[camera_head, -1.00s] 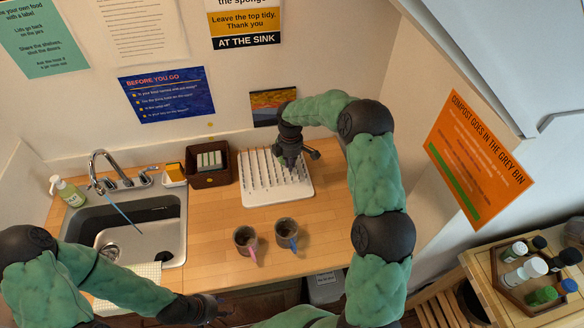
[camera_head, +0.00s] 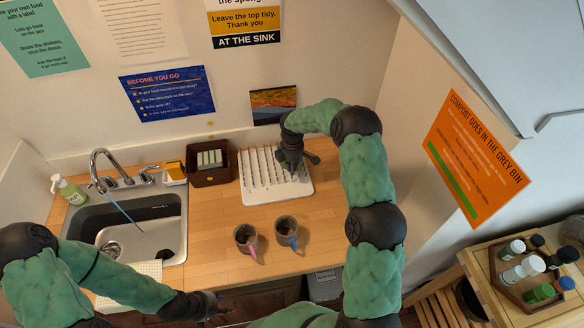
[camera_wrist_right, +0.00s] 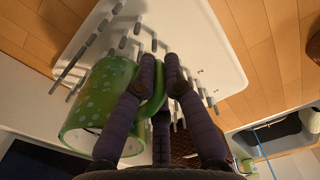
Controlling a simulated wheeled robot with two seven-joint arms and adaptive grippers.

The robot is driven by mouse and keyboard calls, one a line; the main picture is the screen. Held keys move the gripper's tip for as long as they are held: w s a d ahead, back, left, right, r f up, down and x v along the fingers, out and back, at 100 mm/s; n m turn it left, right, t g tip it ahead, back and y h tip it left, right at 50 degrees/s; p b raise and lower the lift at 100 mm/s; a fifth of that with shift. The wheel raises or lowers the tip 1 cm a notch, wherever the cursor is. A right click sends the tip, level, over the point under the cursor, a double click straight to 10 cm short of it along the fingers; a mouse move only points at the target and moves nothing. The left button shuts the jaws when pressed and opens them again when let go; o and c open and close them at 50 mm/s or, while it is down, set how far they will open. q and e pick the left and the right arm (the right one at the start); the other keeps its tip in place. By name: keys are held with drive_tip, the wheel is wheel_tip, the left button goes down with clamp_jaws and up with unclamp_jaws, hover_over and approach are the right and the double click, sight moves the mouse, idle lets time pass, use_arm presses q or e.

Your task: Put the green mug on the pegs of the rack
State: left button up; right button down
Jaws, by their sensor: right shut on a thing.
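The green mug (camera_wrist_right: 88,115), with pale dots, shows in the right wrist view, lying tilted close to the pegs of the white rack (camera_wrist_right: 195,50). My right gripper (camera_wrist_right: 161,72) is shut on the mug's handle. Whether a peg is inside the mug I cannot tell. In the head view my right gripper (camera_head: 291,161) is over the right part of the rack (camera_head: 254,194) and hides the mug. My left gripper (camera_head: 220,305) is low at the counter's front edge, away from the rack; its fingers are too small to read.
Two dark mugs, one with a pink handle (camera_head: 245,237) and one with a blue handle (camera_head: 286,229), stand in front of the rack. A dark brown basket (camera_head: 211,175) is left of it, then the sink (camera_head: 150,240). Counter to the right of the mugs is clear.

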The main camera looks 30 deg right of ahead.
drive_tip(key=c, duration=1.3)
unclamp_jaws()
wheel_tip(320, 180, up, 12)
drive_tip(key=shift+r+b, duration=0.15)
drive_tip(key=shift+b, duration=0.25)
